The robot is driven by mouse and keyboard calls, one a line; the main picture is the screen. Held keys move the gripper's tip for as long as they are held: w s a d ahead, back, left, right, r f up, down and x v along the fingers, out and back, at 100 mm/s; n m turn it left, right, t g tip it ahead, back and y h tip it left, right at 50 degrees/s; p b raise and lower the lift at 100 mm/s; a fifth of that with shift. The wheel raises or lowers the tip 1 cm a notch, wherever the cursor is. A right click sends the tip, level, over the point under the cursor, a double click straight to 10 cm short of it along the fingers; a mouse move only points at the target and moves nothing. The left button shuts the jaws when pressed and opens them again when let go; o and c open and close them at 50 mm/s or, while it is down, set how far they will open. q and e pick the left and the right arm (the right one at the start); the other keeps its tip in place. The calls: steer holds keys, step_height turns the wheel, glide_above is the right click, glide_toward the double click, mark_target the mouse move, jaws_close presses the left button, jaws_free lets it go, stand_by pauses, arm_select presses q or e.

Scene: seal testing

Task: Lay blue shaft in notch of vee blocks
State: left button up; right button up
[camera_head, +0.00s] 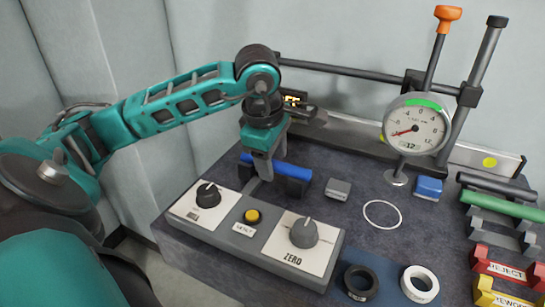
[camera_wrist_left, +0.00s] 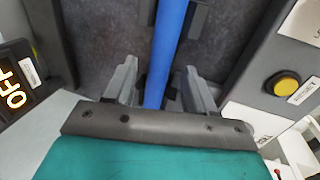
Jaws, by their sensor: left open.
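The blue shaft (camera_head: 291,169) lies on dark vee blocks (camera_head: 294,187) behind the control box in the head view. In the left wrist view the blue shaft (camera_wrist_left: 170,40) runs lengthwise, with dark vee block (camera_wrist_left: 199,18) pieces beside it. It appears to rest in their notches, though the contact is partly hidden. My left gripper (camera_head: 259,172) is over the shaft's left part. In the wrist view its fingers (camera_wrist_left: 160,82) are open, one on each side of the shaft, with gaps visible. My right gripper is not in view.
A control box (camera_head: 243,243) with knobs and a yellow button stands in front. A dial gauge (camera_head: 416,125) hangs at the right on a post. A grey block (camera_head: 338,190), a blue block (camera_head: 429,188), a white circle (camera_head: 382,214) and a rack with a green shaft (camera_head: 502,206) lie rightward.

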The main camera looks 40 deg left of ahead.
arm_select(q)
steer(key=a+p+v, duration=0.1)
steer(key=p+v, duration=0.1)
steer(key=v, duration=1)
steer(key=shift+d+r, duration=0.3)
steer(key=shift+d, duration=0.15)
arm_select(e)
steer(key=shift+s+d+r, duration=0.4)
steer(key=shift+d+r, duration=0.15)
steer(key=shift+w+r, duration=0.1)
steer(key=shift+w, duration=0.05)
